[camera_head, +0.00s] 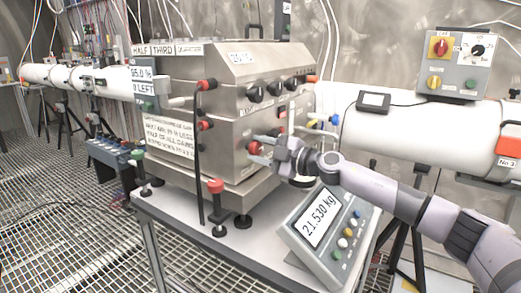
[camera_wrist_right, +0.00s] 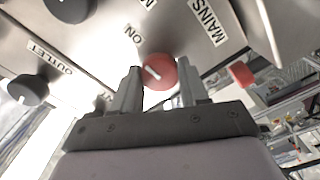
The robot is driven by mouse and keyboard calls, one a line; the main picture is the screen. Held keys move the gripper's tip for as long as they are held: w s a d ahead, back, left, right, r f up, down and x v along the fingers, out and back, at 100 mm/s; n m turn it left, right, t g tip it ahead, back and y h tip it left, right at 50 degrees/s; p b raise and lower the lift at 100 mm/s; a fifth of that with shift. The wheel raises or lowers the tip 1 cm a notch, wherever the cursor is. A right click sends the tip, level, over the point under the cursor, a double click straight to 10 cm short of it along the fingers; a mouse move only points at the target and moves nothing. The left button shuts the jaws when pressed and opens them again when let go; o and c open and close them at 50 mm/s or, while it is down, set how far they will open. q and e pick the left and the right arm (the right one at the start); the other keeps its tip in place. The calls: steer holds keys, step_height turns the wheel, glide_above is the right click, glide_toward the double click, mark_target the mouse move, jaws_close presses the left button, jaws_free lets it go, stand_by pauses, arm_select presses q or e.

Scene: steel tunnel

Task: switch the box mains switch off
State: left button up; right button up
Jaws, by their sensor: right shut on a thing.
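The steel box (camera_head: 240,95) stands on a white table. Its red mains switch (camera_wrist_right: 158,72) is a round knob with a white pointer line, beside the labels "ON" (camera_wrist_right: 132,36) and "MAINS" (camera_wrist_right: 207,22). The line slants up and left in the wrist view, on the side of "ON". My right gripper (camera_head: 257,144) reaches the box's front from the right, and in the right wrist view its fingers (camera_wrist_right: 158,90) stand either side of the red knob, shut on it. The knob (camera_head: 254,148) is partly hidden by the fingers in the head view. My left gripper is out of view.
A scale display (camera_head: 325,220) reading 21.530 kg sits at the table's front right, below my right arm. A red-topped post (camera_head: 215,187) stands at the left front. A white pipe (camera_head: 400,135) runs behind my arm.

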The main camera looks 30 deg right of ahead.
steer(key=shift+n+p, duration=0.4)
steer(key=shift+n, duration=1.4)
steer(key=n, duration=0.3)
steer(key=shift+f+n+p, duration=0.1)
steer(key=shift+n+p, duration=0.3)
steer(key=n, duration=0.4)
steer(key=shift+f, duration=0.1)
steer(key=n+b, duration=0.1)
steer(key=n, duration=0.2)
steer(key=shift+n, duration=0.4)
steer(key=shift+n+b, duration=0.35)
steer(key=shift+n, duration=0.95)
steer(key=o, duration=1.1)
steer(key=shift+c, duration=0.2)
